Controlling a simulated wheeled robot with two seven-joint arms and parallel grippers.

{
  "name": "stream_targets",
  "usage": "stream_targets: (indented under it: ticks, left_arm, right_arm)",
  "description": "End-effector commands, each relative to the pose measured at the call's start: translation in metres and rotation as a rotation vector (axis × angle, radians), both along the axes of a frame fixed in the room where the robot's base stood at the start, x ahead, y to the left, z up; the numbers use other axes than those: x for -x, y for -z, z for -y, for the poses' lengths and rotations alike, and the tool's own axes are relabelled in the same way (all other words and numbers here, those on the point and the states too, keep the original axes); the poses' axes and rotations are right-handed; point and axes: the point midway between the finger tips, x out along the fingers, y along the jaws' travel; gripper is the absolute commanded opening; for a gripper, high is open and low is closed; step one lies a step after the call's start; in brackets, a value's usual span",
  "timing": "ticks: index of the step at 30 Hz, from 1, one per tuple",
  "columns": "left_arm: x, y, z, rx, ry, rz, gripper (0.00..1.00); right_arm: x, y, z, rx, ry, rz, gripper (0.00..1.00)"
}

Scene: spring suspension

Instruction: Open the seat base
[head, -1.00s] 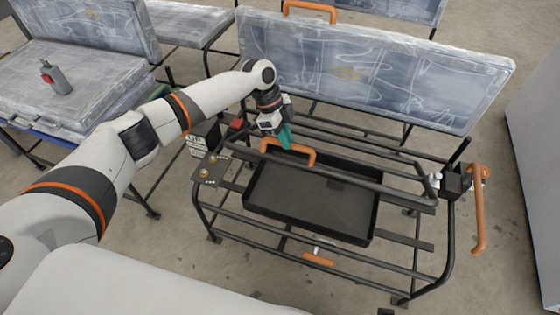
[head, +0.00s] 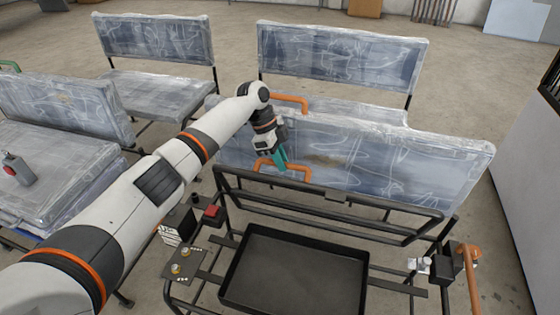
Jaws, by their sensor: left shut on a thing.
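The seat base is a black tubular frame (head: 373,202) that stands tilted up behind an open black tray (head: 295,275) in the head view. An orange handle (head: 300,173) sits on it, in front of the plastic-wrapped backrest (head: 400,170). My left gripper (head: 283,160), with teal fingers, is shut on this handle from above. The fingertips partly cover the handle, so the exact grip is hidden. My right gripper is not in view.
Another orange handle (head: 290,100) shows at the backrest's top edge. An orange lever (head: 472,275) stands at the right side. A plate with brass knobs (head: 180,262) and a red block (head: 213,214) are at the left. Other wrapped seats stand behind and left; a white panel (head: 530,165) is at right.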

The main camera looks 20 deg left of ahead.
Motion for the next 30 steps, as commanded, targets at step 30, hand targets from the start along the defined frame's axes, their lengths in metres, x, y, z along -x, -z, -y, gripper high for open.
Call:
stream_targets:
  ticks: [30]
  left_arm:
    - [0.0019, 0.0043, -0.0006, -0.004, 0.0, -0.011, 0.38]
  right_arm:
    - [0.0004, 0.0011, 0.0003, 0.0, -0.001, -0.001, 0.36]
